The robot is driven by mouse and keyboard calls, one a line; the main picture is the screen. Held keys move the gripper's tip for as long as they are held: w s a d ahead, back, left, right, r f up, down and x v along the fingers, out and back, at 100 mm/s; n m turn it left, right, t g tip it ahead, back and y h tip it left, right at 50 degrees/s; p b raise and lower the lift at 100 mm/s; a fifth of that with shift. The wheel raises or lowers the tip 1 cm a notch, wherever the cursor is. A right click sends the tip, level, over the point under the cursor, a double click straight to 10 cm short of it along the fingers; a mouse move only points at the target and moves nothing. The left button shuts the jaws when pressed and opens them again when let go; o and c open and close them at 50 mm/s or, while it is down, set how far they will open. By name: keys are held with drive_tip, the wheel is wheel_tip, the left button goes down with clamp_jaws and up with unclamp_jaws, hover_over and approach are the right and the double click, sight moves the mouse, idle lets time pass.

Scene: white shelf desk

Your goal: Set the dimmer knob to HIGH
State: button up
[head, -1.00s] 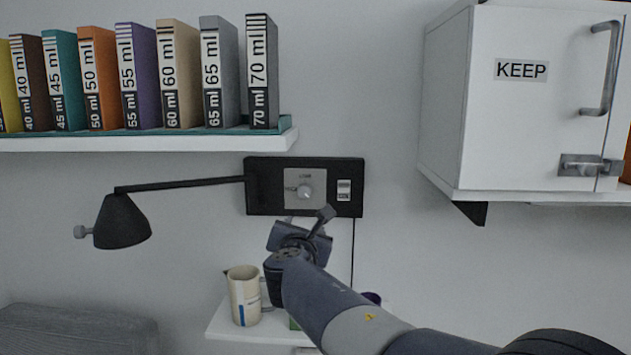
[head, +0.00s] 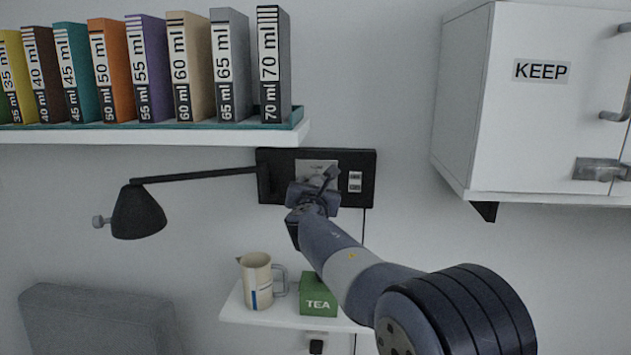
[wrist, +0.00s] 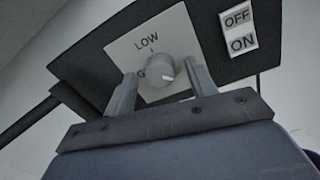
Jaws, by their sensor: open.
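The dimmer knob (wrist: 159,70) is a round, light grey knob on a pale square plate (wrist: 170,27) in the black wall panel (head: 362,165). In the wrist view LOW is printed above it, and a label at its left is mostly hidden, with about a G showing. A pale mark on the knob points to the lower right. My gripper (wrist: 162,86) is open, with one finger on each side of the knob; I cannot tell whether they touch it. In the head view my gripper (head: 319,186) covers the knob and the lower part of the plate.
An OFF/ON switch (wrist: 239,30) is right of the plate. A black lamp (head: 138,212) hangs left on its arm. Above is a shelf (head: 150,132) of labelled binders; below, a small shelf holds a jug (head: 257,282) and a green TEA box (head: 318,295). A KEEP cabinet (head: 500,120) is at right.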

drive_tip(key=shift+w, duration=0.25)
drive_tip(key=shift+c, duration=0.2)
drive_tip(key=c, duration=0.9)
